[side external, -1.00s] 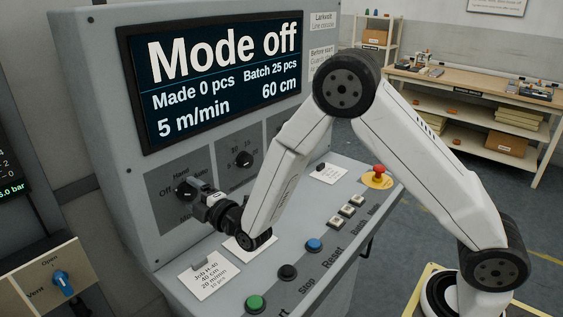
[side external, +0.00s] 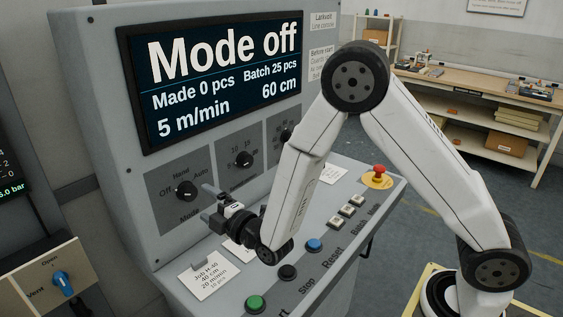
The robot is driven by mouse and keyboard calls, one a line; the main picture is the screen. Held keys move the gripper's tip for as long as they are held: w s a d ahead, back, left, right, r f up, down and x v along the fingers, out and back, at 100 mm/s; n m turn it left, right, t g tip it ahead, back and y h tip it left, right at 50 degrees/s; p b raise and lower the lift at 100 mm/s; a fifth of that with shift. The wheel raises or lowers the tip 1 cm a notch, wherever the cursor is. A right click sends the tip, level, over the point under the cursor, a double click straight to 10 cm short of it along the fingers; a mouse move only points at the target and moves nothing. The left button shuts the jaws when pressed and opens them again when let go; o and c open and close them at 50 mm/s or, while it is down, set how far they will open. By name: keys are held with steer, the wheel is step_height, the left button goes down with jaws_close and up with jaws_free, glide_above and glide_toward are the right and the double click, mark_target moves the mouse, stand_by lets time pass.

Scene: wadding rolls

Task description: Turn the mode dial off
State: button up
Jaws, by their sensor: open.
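The mode dial (side external: 187,190) is a black knob on the left dark plate of the grey console, marked Off, Hand and Auto. Its pointer appears turned towards Off, though it is small. The screen (side external: 222,75) reads "Mode off", "Made 0 pcs", "Batch 25 pcs", "5 m/min" and "60 cm". My gripper (side external: 207,202) is open and empty, in front of the plate and to the lower right of the dial, apart from it.
Two more dials, a middle one (side external: 242,158) and a right one (side external: 286,135), sit right of the mode dial. Below are a green button (side external: 255,303), black button (side external: 288,272), blue button (side external: 314,245) and red emergency stop (side external: 379,171). A job card (side external: 208,279) lies on the ledge.

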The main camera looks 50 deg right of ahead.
steer(key=shift+s+f, duration=0.1)
steer(key=shift+s, duration=1.3)
steer(key=shift+d, duration=0.15)
steer(key=s+d+f+m+g, duration=0.1)
steer(key=s+d+m+g, duration=0.4)
steer(key=s+m+g, duration=0.3)
steer(key=s+d+f+m+g, duration=0.2)
steer(key=s+d+m+g, duration=0.4)
steer(key=s+m+g, duration=0.2)
steer(key=s, duration=0.2)
steer(key=shift+s+f+h, duration=0.25)
steer(key=shift+s+h, duration=0.05)
steer(key=shift+s, duration=0.05)
